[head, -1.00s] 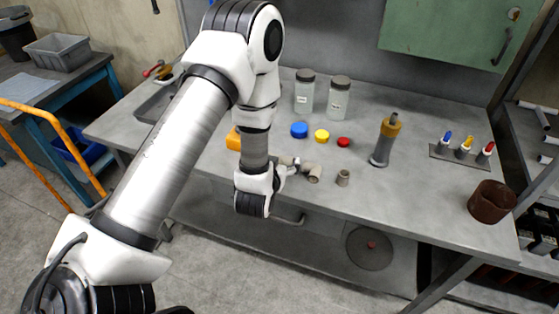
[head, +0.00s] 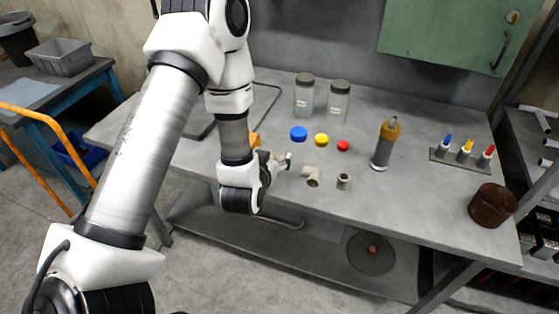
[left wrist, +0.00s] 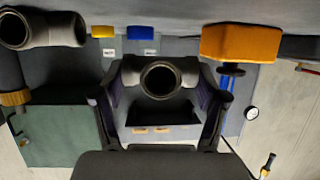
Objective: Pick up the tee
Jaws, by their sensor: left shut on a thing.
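The tee, a grey-beige pipe fitting, sits between the fingers of my left gripper (head: 281,162). In the left wrist view the tee (left wrist: 186,66) is in the middle, with one round opening facing the camera and a finger on each side. My left gripper (left wrist: 161,82) is shut on it. In the head view the tee is mostly hidden by the gripper and wrist. My right gripper is not in view.
A pipe elbow (head: 311,176) and a short coupling (head: 343,182) stand just right of the gripper. Blue (head: 299,133), yellow (head: 321,140) and red (head: 343,146) lids lie behind. An orange block (left wrist: 240,43) is close by.

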